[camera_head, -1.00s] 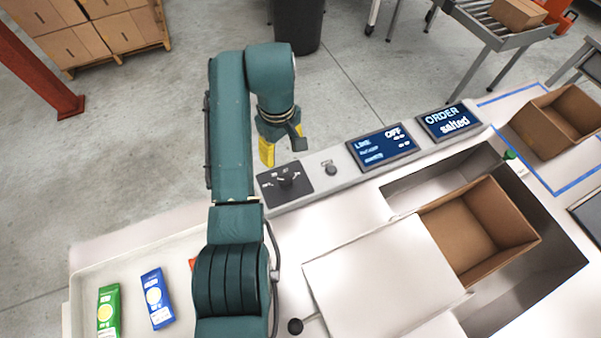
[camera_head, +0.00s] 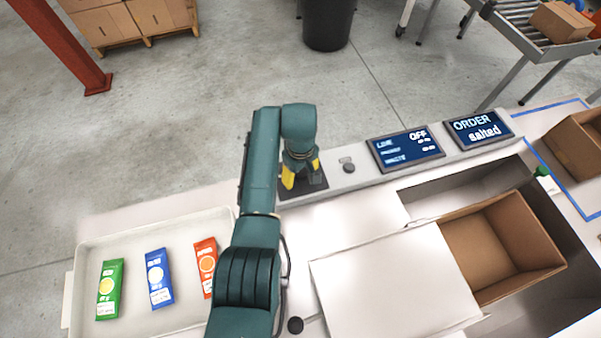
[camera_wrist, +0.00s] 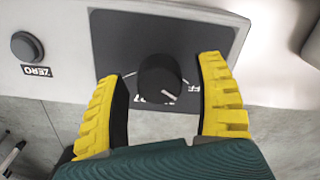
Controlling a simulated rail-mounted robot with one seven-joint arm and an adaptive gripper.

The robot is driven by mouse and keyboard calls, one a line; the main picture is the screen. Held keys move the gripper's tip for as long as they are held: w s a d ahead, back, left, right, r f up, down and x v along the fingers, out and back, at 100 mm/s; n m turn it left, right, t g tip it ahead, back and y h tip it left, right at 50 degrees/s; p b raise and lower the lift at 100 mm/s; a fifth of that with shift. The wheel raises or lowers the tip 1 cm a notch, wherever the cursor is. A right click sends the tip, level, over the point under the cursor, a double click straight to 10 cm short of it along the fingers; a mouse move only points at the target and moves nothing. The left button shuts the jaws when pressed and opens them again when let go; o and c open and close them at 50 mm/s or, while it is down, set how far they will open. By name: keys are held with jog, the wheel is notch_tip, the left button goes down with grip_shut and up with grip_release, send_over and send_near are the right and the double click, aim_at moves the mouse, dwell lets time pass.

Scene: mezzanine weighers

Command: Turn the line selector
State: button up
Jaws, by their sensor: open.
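The line selector is a black round knob (camera_wrist: 160,77) with a pale pointer mark, on a dark panel (camera_wrist: 115,38). In the wrist view it lies between the two yellow fingers of my gripper (camera_wrist: 165,108), with a gap on both sides. The gripper is open. In the head view my gripper (camera_head: 302,177) is low over the selector panel (camera_head: 316,192) and hides the knob. The line screen (camera_head: 406,149) reads OFF. The order screen (camera_head: 478,129) reads "salted".
A ZERO button (camera_wrist: 27,47) sits beside the panel; it also shows in the head view (camera_head: 348,167). A tray (camera_head: 150,238) holds green, blue and orange packets. An open carton (camera_head: 500,245) stands in a recess at right, beside a white plate (camera_head: 395,285).

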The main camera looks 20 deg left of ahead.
jog(key=c, duration=1.2)
jog(key=shift+m, duration=0.4)
jog(key=m+p, duration=0.1)
jog(key=m, duration=0.3)
jog(key=shift+m+p, duration=0.3)
jog(key=shift+p, duration=0.05)
jog(key=m, duration=0.6)
jog(key=shift+p, duration=0.3)
jog(key=m, duration=0.6)
jog(key=shift+m, duration=0.4)
jog(key=m, duration=0.5)
jog(key=shift+m, duration=0.3)
jog(key=shift+f, duration=0.1)
